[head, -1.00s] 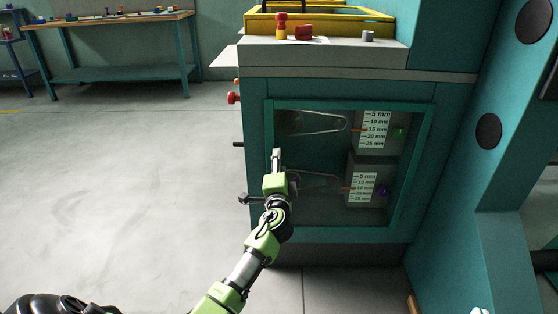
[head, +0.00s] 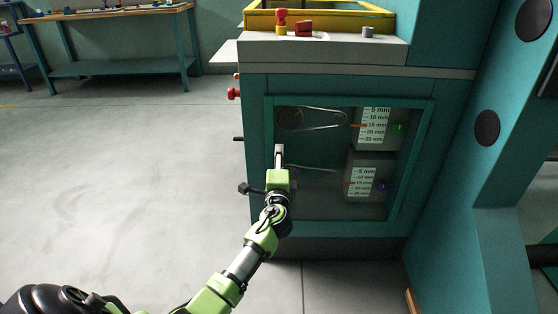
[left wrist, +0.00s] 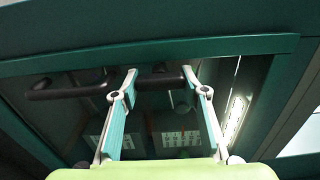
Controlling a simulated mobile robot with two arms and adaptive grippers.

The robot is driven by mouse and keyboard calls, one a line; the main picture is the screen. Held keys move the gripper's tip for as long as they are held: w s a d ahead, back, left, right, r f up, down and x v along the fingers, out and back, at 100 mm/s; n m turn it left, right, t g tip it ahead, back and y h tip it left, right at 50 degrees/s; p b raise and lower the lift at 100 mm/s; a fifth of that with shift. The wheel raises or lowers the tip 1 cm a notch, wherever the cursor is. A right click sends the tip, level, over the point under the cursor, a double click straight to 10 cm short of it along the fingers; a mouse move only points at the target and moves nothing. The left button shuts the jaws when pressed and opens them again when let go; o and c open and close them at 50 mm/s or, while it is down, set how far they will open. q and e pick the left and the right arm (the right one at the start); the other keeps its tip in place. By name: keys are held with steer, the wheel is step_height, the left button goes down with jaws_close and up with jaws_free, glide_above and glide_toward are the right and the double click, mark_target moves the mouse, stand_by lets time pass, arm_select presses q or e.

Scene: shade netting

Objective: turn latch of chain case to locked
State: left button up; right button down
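The chain case is the teal cabinet front (head: 340,229) with a dark window in the head view, and a chain loop and two scale plates show inside. A black bar-like handle (head: 245,188), probably the latch, sticks out left of my arm at the case's lower left; its right part is hidden behind my gripper. In the left wrist view a black bar (left wrist: 70,90) runs across behind the fingertips. My left gripper (head: 279,150) is in front of the window's left side. Its fingers (left wrist: 160,78) are apart, and I cannot tell if they touch the bar. My right gripper is not in view.
A red knob (head: 233,93) and a black peg (head: 238,139) stick out of the case's left side. A yellow tray (head: 330,20) stands on its top. A teal column (head: 490,200) is at the right. Open floor (head: 130,180) lies left, with a workbench (head: 110,15) behind.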

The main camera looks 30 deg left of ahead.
arm_select(q)
steer(key=o, duration=0.4)
steer(key=shift+c, duration=0.2)
steer(key=v, duration=1.2)
steer(key=shift+s+f, duration=0.1)
